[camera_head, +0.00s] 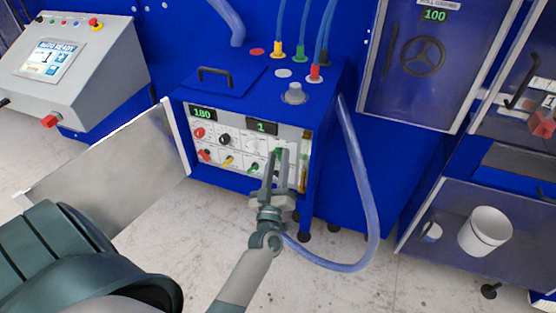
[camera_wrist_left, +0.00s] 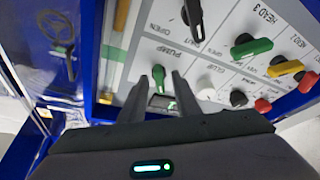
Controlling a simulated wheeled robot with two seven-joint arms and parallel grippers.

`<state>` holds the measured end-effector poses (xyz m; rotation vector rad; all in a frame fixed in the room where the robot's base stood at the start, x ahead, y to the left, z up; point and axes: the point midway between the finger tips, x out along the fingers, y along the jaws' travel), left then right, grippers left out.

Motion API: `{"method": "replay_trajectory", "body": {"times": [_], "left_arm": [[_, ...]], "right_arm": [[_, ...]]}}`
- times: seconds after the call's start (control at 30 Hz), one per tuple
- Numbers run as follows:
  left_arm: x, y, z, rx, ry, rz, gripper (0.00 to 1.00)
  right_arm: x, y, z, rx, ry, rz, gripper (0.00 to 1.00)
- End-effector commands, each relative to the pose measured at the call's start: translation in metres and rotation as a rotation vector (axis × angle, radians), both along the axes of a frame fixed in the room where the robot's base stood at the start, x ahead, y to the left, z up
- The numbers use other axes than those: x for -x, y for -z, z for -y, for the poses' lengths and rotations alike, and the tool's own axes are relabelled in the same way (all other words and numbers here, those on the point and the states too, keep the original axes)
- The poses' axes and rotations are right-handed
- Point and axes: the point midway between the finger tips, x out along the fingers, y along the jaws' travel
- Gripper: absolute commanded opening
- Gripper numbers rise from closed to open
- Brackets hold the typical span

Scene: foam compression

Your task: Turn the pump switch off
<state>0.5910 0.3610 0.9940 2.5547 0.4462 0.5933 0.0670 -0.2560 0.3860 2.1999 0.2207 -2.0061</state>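The control panel (camera_head: 231,148) is on the front of a blue cabinet, with knobs and switches. My left gripper (camera_head: 277,158) is in front of its right part, with its fingers a small gap apart. In the left wrist view the gripper (camera_wrist_left: 168,76) points at the panel near the printed word PUMP (camera_wrist_left: 172,50). Nothing clearly shows held between the fingers. Whether the fingertips touch the panel I cannot tell. My right gripper is out of view.
The cabinet's open door (camera_head: 110,165) stands out to the left of the panel. A clear hose (camera_head: 362,190) loops down on the right. A black knob (camera_wrist_left: 192,12) and a green knob (camera_wrist_left: 252,48) are near the fingers. A white bucket (camera_head: 485,231) is at far right.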

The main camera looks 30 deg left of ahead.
Motion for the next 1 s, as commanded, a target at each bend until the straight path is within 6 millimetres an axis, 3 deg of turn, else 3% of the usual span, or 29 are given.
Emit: {"method": "replay_trajectory", "body": {"times": [0.37, 0.53, 0.77, 1.0], "left_arm": [[0.002, 0.000, 0.001, -0.002, 0.000, 0.000, 0.29], [0.012, 0.005, 0.006, -0.002, 0.000, 0.000, 0.29], [0.041, 0.017, 0.019, -0.002, 0.000, -0.002, 0.29], [0.083, 0.034, 0.039, -0.002, -0.001, -0.003, 0.29]], "right_arm": [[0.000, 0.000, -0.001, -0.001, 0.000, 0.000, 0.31], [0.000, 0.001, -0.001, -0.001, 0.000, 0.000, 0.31], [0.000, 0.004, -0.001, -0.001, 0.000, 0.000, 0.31], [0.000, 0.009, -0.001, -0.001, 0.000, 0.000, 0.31]]}}
